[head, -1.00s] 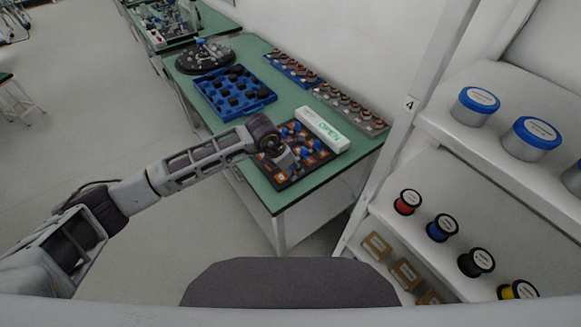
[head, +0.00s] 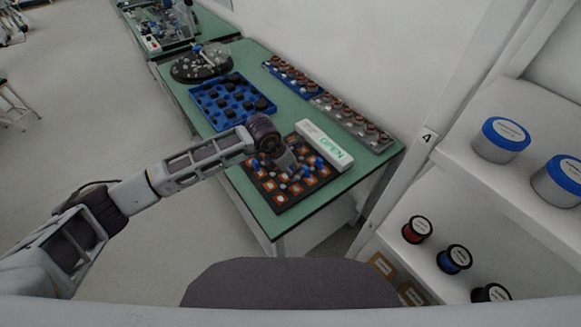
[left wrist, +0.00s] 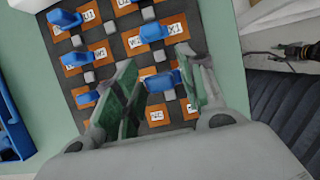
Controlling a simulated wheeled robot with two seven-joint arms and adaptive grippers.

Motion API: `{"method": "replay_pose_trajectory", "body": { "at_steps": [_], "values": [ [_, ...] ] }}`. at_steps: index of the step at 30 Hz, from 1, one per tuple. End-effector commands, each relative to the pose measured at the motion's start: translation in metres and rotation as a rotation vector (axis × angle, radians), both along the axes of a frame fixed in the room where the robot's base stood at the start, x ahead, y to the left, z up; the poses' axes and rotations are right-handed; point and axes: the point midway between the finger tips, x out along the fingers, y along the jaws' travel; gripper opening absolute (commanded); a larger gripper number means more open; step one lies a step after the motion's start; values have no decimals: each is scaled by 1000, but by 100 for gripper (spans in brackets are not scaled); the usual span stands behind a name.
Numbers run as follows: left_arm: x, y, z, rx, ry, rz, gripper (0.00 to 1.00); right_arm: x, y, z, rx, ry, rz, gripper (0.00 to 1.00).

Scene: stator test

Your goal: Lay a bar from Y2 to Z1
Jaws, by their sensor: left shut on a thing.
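My left gripper (head: 287,164) is over the dark terminal board (head: 275,207), which has orange-and-white labels and grey posts. In the left wrist view, my left gripper (left wrist: 158,86) has its green-lined fingers on either side of a blue bar (left wrist: 162,80). It is shut on this bar low over the board (left wrist: 117,46); whether the bar touches the posts is unclear. Other blue bars (left wrist: 154,32) sit on the board, one near a label reading X1. The Y2 and Z1 labels cannot be read clearly. My right gripper is not in view.
A white box (head: 312,133) showing OPEN stands along the board's far side. A blue tray (head: 222,122) with black parts, a round dark stand (head: 190,75) and racks of copper-coloured parts are farther back on the green table (head: 286,101). Shelves (head: 464,176) with spools stand at right.

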Motion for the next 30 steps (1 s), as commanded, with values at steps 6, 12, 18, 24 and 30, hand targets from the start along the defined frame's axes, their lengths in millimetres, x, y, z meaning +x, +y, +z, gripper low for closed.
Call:
{"method": "replay_pose_trajectory", "body": {
  "at_steps": [6, 12, 18, 24, 30],
  "values": [
    [0, 0, -1, 0, 0, 0, 18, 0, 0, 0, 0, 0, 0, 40],
    [0, 0, -5, 0, 0, 0, 18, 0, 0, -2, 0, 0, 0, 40],
    [0, 0, -15, 1, 1, 1, 18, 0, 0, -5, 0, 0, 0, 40],
    [0, 0, -26, 1, 1, 1, 18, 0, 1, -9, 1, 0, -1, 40],
    [0, 0, -33, 0, 0, 0, 18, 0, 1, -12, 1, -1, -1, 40]
  ]
}}
